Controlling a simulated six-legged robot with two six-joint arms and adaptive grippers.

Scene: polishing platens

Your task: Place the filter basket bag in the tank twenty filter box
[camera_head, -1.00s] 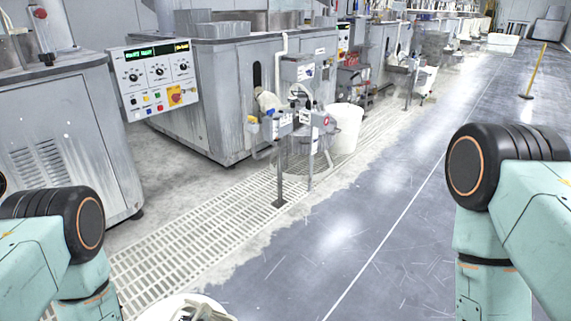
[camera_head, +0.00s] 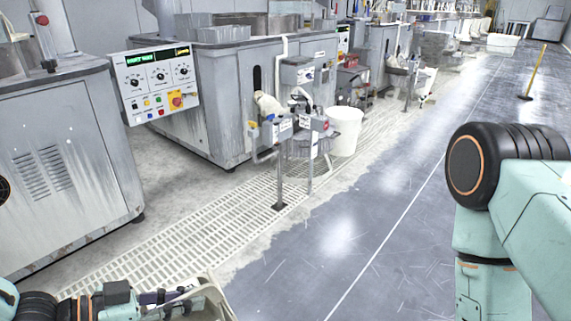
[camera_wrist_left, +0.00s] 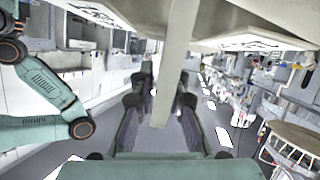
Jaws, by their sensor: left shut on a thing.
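My left gripper (camera_head: 172,300) is at the bottom left of the head view, cut off by the picture's lower edge. It is shut on the rim or handle of a cream-white filter basket bag (camera_head: 212,298), only partly in view. In the left wrist view, the dark fingers (camera_wrist_left: 160,105) stand on both sides of a pale strip of the bag (camera_wrist_left: 178,60), with its pale panels above. I cannot tell which box is the tank twenty filter box. My right gripper is out of view; only my right arm shows.
Grey polishing machines line the left, the nearest (camera_head: 85,150) beside a control panel (camera_head: 158,82). A white bucket (camera_head: 345,132) and grey boxes on posts (camera_head: 277,130) stand by the second machine. Floor grating (camera_head: 190,232) runs along them.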

